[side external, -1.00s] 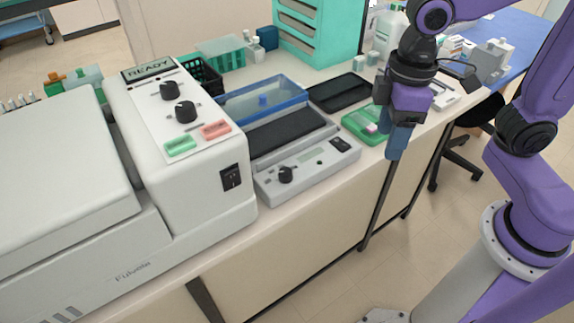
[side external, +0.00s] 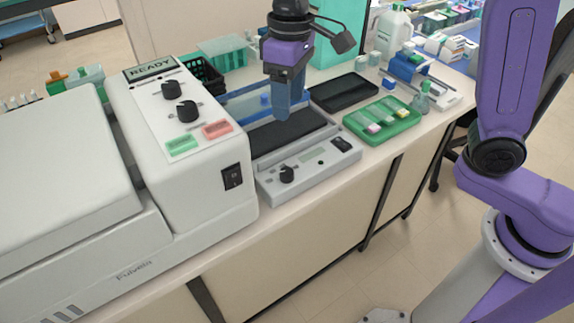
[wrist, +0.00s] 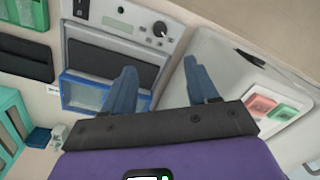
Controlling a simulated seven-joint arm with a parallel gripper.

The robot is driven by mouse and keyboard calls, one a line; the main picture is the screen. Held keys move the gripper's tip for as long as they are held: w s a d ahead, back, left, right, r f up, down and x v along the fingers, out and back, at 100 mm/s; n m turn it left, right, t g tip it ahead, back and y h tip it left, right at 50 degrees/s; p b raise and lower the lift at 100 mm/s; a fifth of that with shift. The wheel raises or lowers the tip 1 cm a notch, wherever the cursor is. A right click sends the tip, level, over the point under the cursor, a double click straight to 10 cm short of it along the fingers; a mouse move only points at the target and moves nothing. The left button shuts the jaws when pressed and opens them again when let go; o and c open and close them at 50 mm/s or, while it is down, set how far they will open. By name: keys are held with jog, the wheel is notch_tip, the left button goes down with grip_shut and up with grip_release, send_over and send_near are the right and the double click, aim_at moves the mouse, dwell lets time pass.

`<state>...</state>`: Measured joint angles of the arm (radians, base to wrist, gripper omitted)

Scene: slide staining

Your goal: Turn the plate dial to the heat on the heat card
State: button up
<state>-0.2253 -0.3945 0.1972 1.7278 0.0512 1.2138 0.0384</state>
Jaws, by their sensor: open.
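The plate dial, a black knob (side external: 287,174), is on the front panel of the grey hot plate (side external: 315,175). It also shows in the wrist view (wrist: 160,28), at the panel's right end. A dark plate surface (side external: 285,135) lies behind the panel, with a clear blue lid (wrist: 90,93) at its back. My gripper (side external: 281,112) hangs above the plate, behind the dial and apart from it. In the wrist view my gripper (wrist: 160,75) has its two blue fingers spread, with nothing between them. I cannot make out a readable heat card.
A large white machine marked READY (side external: 190,90), with two black knobs, stands left of the plate. A black tray (side external: 343,92) and a green slide tray (side external: 382,120) lie to the right. A small bottle (side external: 421,98) stands beside the green tray.

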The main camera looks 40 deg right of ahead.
aim_at(287, 171)
jog(key=f, duration=1.7)
jog(key=shift+s+a+f, duration=0.15)
jog(key=shift+s+a, duration=0.05)
jog(key=shift+a, duration=0.15)
jog(key=shift+c, duration=0.3)
jog(key=c, duration=1)
